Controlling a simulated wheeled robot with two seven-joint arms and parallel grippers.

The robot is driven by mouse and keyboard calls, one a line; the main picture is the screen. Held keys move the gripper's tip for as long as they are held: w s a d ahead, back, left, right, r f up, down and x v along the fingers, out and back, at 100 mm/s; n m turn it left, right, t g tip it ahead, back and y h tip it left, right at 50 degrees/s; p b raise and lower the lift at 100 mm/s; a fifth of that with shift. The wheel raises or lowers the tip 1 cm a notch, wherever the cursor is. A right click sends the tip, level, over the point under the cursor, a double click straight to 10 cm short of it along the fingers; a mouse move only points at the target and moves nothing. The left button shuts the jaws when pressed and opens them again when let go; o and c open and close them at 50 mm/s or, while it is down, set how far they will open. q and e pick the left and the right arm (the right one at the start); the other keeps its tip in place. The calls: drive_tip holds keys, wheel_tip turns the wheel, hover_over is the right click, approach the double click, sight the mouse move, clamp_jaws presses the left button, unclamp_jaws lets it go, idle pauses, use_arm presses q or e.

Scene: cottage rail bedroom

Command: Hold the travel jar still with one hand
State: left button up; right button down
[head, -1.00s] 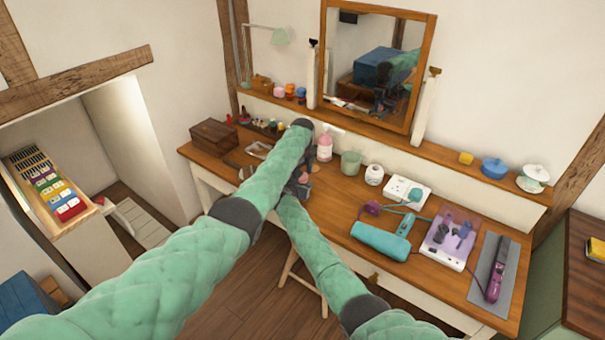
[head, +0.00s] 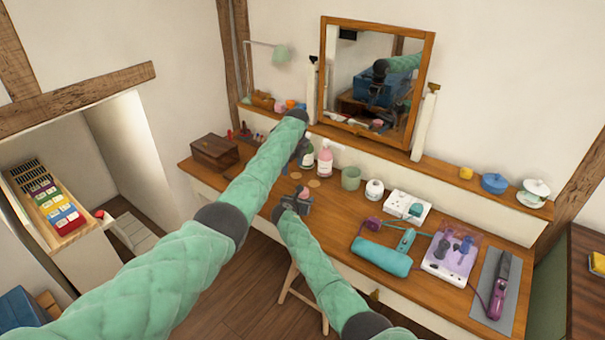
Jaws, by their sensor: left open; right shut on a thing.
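My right gripper (head: 302,203) is low over the front of the wooden desk, left of its middle. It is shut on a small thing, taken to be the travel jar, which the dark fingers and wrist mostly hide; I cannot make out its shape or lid. My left gripper (head: 304,152) is open, higher and farther back, beside a dark bottle with a pale label (head: 308,158). The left forearm partly covers it. The two grippers are apart.
A pink bottle (head: 325,162), a green cup (head: 351,178) and a white jar (head: 374,189) stand just right of the grippers. A mirror (head: 330,70) stands behind.

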use_arm(q)
wheel_tip(320, 180, up, 3)
drive_tip(key=w+a+y, duration=0.1)
drive_tip(key=w+a, duration=0.1)
drive_tip(key=s+d+f+m, duration=0.1)
drive_tip(key=m, duration=0.2)
drive_tip(key=s+d+f+m+h, duration=0.1)
drive_tip(key=s+d+m, duration=0.1)
drive_tip(key=m, duration=0.1)
drive_tip(key=s+d+f+m, duration=0.2)
drive_tip(key=m, duration=0.2)
drive_tip(key=shift+d+g+h, duration=0.15)
drive_tip(key=shift+g+h, duration=0.25)
drive_tip(key=shift+d+m, duration=0.2)
drive_tip(key=shift+m, duration=0.3)
drive_tip(key=shift+f+m, duration=0.15)
drive_tip(key=shift+m, duration=0.45)
drive_tip(key=shift+f, duration=3.9)
